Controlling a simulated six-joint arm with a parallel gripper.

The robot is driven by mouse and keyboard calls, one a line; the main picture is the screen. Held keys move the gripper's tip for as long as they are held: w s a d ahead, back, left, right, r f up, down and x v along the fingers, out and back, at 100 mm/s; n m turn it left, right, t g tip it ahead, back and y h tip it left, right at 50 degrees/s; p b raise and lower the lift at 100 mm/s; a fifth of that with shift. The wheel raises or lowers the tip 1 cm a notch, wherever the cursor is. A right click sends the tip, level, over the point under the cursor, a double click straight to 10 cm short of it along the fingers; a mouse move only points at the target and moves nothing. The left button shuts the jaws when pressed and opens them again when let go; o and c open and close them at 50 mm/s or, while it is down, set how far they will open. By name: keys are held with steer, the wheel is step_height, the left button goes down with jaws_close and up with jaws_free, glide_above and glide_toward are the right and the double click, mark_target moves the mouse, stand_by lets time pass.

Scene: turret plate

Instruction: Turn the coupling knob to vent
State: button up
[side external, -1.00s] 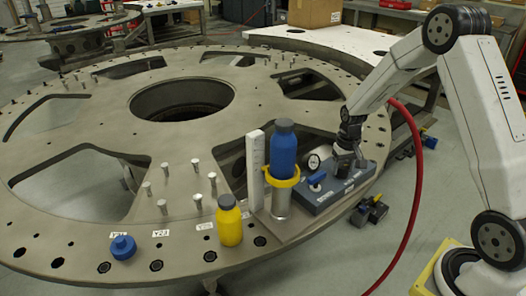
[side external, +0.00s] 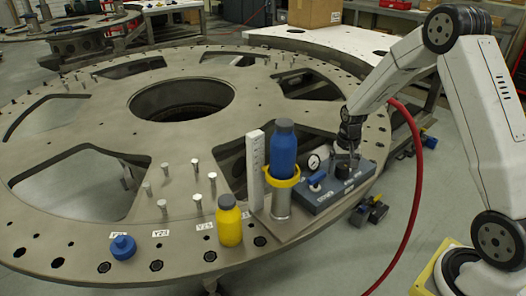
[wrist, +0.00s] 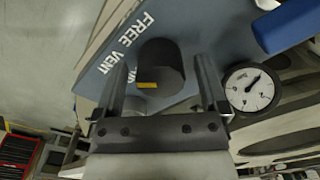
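The coupling knob (wrist: 163,65) is a dark round knob with a yellow mark on its near left side in the wrist view. It stands on a blue-grey panel box (side external: 325,197). White lettering "FREE VENT" (wrist: 133,43) is beside it, and more lettering is partly hidden behind it. My gripper (wrist: 162,75) is open, with one finger on each side of the knob and a visible gap at both sides.
A pressure gauge (wrist: 250,89) is close to my right finger. A blue handle (side external: 317,179) lies on the box. A blue bottle (side external: 283,150) stands in a yellow ring (side external: 282,183) beside the box. A red hose (side external: 415,190) hangs at the right.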

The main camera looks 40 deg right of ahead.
mark_target(343, 166)
steer(key=shift+r, duration=0.15)
steer(key=shift+r, duration=3.8)
steer(key=shift+a, duration=0.1)
steer(key=s+a+n+t, duration=0.2)
steer(key=s+a+n, duration=0.5)
steer(key=s+a, duration=0.5)
steer(key=a, duration=0.5)
steer(key=shift+s+a+r+n+t, duration=0.2)
steer(key=shift+a+n+t, duration=0.1)
steer(key=shift+n, duration=0.1)
